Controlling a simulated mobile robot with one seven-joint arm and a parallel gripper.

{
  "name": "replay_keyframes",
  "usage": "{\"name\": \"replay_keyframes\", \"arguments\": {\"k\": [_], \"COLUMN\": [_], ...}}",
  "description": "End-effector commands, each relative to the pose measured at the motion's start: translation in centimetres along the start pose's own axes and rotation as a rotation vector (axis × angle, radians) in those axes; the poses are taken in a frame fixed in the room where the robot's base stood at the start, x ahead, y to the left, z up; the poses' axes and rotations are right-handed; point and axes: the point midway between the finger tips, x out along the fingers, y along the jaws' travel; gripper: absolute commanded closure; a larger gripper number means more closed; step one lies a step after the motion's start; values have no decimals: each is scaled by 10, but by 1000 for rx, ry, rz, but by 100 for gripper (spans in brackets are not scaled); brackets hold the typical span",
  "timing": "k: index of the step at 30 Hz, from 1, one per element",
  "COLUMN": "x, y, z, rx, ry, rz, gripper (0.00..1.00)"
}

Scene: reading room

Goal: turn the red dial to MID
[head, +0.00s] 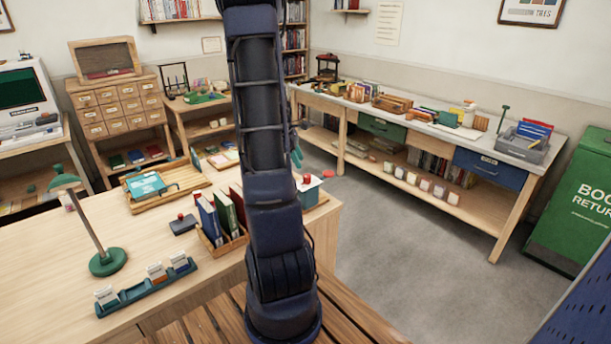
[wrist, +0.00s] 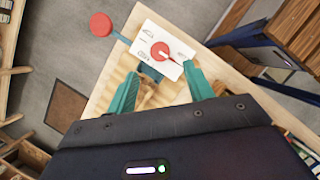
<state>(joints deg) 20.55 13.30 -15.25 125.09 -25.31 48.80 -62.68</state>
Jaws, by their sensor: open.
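In the wrist view, the red dial (wrist: 160,50) is a round knob on a white plate (wrist: 150,28) with small dark labels. A pale pointer mark on the dial points to the right and slightly down in the picture. The labels are too small to read surely. My gripper (wrist: 162,68) is open, with its teal fingers apart on either side of the plate's near edge. Nothing is between the fingers, and whether they touch the plate cannot be told.
A red disc (wrist: 101,25) on a teal bar sticks out left of the plate in the wrist view. In the head view, a wooden holder with books (head: 222,238), a teal card rack (head: 148,288) and a green lamp (head: 108,262) stand on the desk. Floor is clear to the right.

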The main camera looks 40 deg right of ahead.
Motion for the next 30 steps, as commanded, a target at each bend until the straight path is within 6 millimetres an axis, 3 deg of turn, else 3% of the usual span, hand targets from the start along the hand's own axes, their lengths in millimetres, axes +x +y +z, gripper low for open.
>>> {"name": "replay_keyframes", "arguments": {"k": [6,12,18,27,30], "x": [40,66,77,78,78], "y": [0,0,0,0,0], "z": [0,0,0,0,0], "rx": [1,0,1,1,1], "ry": [0,0,1,1,1], "rz": [-3,-1,1,1,1], "gripper": [48,48,48,48,68]}}
